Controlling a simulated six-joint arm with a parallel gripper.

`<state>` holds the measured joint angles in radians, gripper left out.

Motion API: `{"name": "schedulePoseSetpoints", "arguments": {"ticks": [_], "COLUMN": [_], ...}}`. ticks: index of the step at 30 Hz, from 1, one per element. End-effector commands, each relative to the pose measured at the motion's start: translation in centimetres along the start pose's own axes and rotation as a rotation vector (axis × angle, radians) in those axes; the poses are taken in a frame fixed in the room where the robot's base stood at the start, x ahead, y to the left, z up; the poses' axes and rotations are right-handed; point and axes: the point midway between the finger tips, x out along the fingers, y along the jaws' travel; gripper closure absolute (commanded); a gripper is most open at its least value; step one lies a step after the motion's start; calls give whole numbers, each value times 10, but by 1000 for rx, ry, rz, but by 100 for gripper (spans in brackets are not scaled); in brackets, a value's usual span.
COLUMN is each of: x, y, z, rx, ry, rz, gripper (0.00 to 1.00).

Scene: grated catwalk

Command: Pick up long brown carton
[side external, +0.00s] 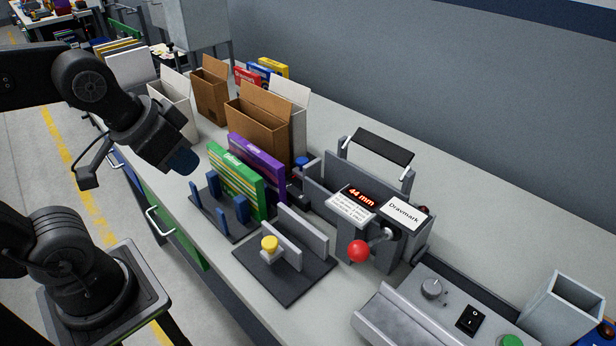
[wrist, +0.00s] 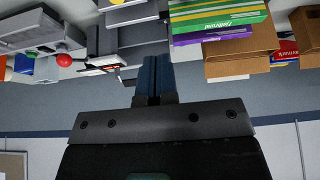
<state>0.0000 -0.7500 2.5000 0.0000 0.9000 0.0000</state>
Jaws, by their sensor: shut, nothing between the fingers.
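Two open brown cartons stand upright on the grey bench in the side external view. The wider brown carton (side external: 258,122) stands behind the purple and green boxes, and the narrower brown carton (side external: 209,92) is farther back. The wrist view shows the wider one (wrist: 240,48) at the upper right, with part of the other brown carton (wrist: 307,28) at the right edge. My gripper (side external: 183,161) is up in the air at the front left of the cartons, apart from them. Its blue fingers (wrist: 153,65) are together and empty in the wrist view.
A green box (side external: 236,180) and a purple box (side external: 258,160) stand upright in a rack with blue posts (side external: 222,216). White open cartons (side external: 170,98) stand nearby. A grey machine (side external: 365,205) with a red knob (side external: 358,251) stands right of the boxes.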

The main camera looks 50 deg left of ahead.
Motion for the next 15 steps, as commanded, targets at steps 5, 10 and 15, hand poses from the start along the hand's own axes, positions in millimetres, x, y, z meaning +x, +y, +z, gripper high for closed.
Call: {"name": "schedulePoseSetpoints", "arguments": {"ticks": [5,10,15], "x": [0,0,0], "y": [0,0,0], "z": [0,0,0], "rx": [0,0,0], "ry": [0,0,0], "rz": [0,0,0], "gripper": [100,100,88]}}
